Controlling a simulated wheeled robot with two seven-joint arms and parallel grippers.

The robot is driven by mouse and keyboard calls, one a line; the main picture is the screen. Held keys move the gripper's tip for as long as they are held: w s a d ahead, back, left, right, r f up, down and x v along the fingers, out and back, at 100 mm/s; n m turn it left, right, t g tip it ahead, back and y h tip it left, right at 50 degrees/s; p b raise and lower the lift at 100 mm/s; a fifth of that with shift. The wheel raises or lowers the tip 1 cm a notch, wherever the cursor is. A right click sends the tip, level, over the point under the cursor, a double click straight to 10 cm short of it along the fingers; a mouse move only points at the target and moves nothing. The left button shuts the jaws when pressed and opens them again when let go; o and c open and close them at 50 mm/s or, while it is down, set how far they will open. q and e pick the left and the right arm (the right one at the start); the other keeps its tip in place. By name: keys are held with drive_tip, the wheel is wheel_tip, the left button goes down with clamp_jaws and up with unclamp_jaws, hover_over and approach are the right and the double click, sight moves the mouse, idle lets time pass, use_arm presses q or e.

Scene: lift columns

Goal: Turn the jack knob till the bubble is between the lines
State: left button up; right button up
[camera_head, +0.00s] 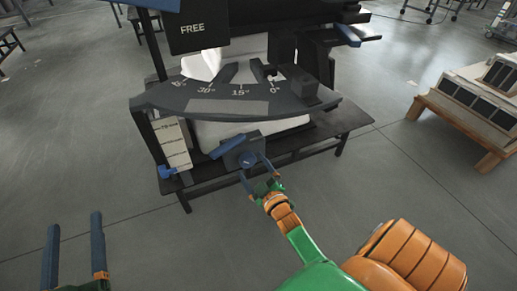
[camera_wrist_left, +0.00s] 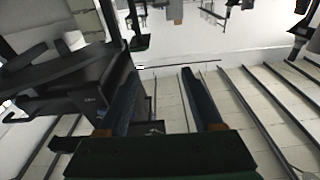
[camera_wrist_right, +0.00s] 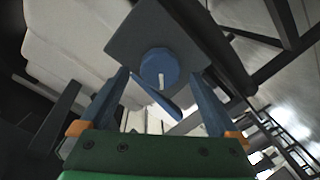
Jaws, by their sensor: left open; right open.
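In the right wrist view a round blue knob (camera_wrist_right: 158,64) with a white mark sits on a dark square block (camera_wrist_right: 140,35); a blue bar passes below it. In the head view the block (camera_head: 243,150) is below the angle scale (camera_head: 225,92), with a blue lever (camera_head: 230,148) beside it. My right gripper (camera_head: 255,167) is open, its fingers on either side of the knob; contact cannot be told. My left gripper (camera_head: 76,222) is open and empty above the floor at lower left. I cannot make out a bubble or its lines.
A white-marked upright scale (camera_head: 174,143) with a small blue part (camera_head: 167,172) stands at the rig's left. A dark low bench (camera_head: 330,132) carries the rig. A wooden pallet (camera_head: 455,118) with grey units is at right. The floor at front left is clear.

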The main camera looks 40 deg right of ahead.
drive_tip(key=p+v, duration=0.1)
drive_tip(key=v, duration=0.2)
drive_tip(key=shift+r, duration=0.1)
use_arm(q)
drive_tip(key=s+a+f+g+y, duration=0.1)
drive_tip(key=s+f+g, duration=0.1)
drive_tip(key=f+g, duration=0.2)
drive_tip(key=s+a+f+g+y, duration=0.1)
drive_tip(key=f+g, duration=0.2)
drive_tip(key=f, duration=0.6)
drive_tip(key=shift+s+a+n+g+p, duration=0.25)
drive_tip(key=shift+s+n+g+p, duration=0.15)
use_arm(e)
drive_tip(key=shift+v, duration=1.05)
